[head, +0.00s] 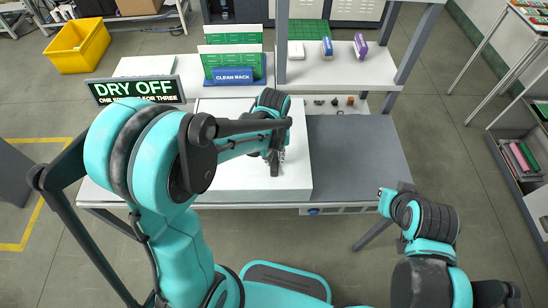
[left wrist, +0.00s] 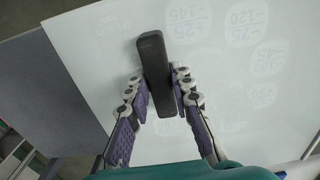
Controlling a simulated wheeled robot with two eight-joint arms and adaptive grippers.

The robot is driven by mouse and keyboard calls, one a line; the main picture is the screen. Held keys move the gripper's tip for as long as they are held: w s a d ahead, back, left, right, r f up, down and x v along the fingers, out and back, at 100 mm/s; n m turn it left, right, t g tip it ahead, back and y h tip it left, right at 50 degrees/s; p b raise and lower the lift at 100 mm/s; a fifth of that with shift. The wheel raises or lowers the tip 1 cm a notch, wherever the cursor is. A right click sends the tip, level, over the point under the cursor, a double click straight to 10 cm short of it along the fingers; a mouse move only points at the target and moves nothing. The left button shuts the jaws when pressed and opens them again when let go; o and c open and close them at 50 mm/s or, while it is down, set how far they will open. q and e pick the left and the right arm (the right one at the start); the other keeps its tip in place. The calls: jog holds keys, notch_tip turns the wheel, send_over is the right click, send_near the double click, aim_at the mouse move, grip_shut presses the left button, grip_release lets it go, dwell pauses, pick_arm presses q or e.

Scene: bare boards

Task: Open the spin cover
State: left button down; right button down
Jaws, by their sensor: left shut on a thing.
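The spin cover (head: 296,182) is a broad, flat white panel on the bench in the head view. It also fills most of the left wrist view (left wrist: 85,60), with faint pale markings on it. A dark bar-shaped handle (left wrist: 155,72) stands out on the panel. My left gripper (left wrist: 160,100) has its purple-padded fingers on both sides of the handle and is shut on it. In the head view my left gripper (head: 275,162) is over the panel, partly hidden by my arm. The panel appears flat; no gap shows under it.
A "DRY OFF" sign (head: 137,90) stands at the back left, beside a blue "CLEAN RACK" (head: 234,77) holding green boards. Small dark parts (head: 335,102) lie behind. A grey mat (head: 355,150) right of the panel is clear. A shelf post (head: 405,55) rises at the right.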

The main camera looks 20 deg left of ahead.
pick_arm(q)
jog(key=shift+d, duration=0.15)
jog(key=w+d, duration=0.3)
jog(key=d, duration=0.9)
jog(key=w+d, duration=0.4)
jog(key=d, duration=0.8)
jog(key=w+d, duration=0.3)
jog(key=d, duration=0.9)
jog(key=shift+w+p, duration=0.2)
jog(key=shift+p, duration=0.1)
jog(key=shift+d, duration=0.1)
jog(key=c, duration=1.3)
grip_release()
notch_tip(320, 180, up, 12)
